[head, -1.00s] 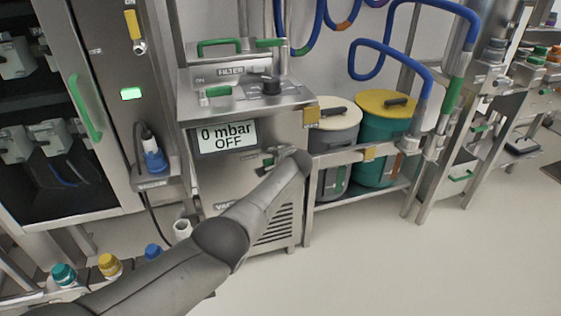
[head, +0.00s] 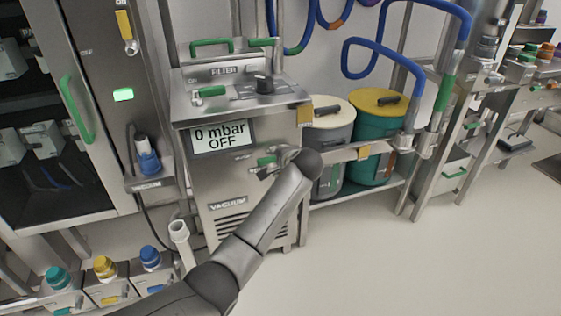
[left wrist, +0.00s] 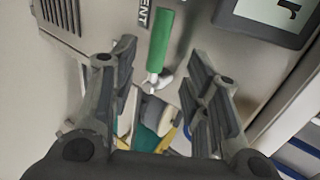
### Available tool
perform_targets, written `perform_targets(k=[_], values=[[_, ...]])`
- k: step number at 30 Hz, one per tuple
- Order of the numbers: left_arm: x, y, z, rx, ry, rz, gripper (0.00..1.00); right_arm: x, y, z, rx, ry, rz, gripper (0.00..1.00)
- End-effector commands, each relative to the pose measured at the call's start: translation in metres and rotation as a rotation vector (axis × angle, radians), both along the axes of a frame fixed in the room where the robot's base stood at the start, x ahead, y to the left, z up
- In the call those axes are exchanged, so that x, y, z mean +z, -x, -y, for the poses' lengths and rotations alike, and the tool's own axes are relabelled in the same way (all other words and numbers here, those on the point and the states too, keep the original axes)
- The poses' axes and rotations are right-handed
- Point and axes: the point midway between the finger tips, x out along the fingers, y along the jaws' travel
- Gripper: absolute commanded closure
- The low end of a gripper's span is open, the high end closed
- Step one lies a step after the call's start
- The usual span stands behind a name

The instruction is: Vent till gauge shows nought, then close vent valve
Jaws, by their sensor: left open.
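The gauge display (head: 221,137) on the steel vacuum unit reads "0 mbar OFF". The green vent valve handle (head: 267,161) sticks out of the unit's front, below and right of the display. In the left wrist view the green handle (left wrist: 161,42) lies beside a label partly reading "VENT", with its pale metal pivot (left wrist: 155,83) nearer to me. My left gripper (left wrist: 158,62) is open, its fingers on either side of the handle with gaps visible. In the head view the left gripper (head: 284,158) is mostly hidden behind its wrist. My right gripper is not in view.
A low steel rail (head: 345,153) fronts a grey drum (head: 333,133) and a teal drum (head: 375,140) right of the unit. A white pipe (head: 181,240) stands below the unit's left. The floor at right is clear.

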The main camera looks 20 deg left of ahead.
Motion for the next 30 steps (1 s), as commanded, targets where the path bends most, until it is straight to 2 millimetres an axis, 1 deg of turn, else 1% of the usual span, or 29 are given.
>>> perform_targets(k=[3,8,18,20,23,26,27,29,30], values=[[0.007,0.009,0.007,-0.001,0.000,0.001,0.57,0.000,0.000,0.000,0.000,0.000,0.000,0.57],[0.012,0.015,0.010,-0.001,-0.001,0.000,0.57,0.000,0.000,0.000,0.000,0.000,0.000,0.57],[0.013,0.016,0.011,-0.001,-0.001,0.000,0.57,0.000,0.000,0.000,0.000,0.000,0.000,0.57],[0.010,0.017,0.011,0.001,0.003,-0.003,0.57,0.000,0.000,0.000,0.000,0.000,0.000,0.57],[-0.008,0.026,0.010,0.007,0.034,-0.016,0.57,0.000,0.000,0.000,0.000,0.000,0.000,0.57],[-0.046,0.048,0.008,0.027,0.111,-0.042,0.57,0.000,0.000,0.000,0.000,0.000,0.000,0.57],[-0.065,0.060,0.007,0.039,0.151,-0.054,0.57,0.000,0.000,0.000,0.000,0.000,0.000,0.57],[-0.095,0.082,0.006,0.061,0.218,-0.075,0.57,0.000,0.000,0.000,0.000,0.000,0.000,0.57],[-0.115,0.098,0.005,0.080,0.265,-0.089,0.57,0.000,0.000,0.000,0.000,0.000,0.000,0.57]])
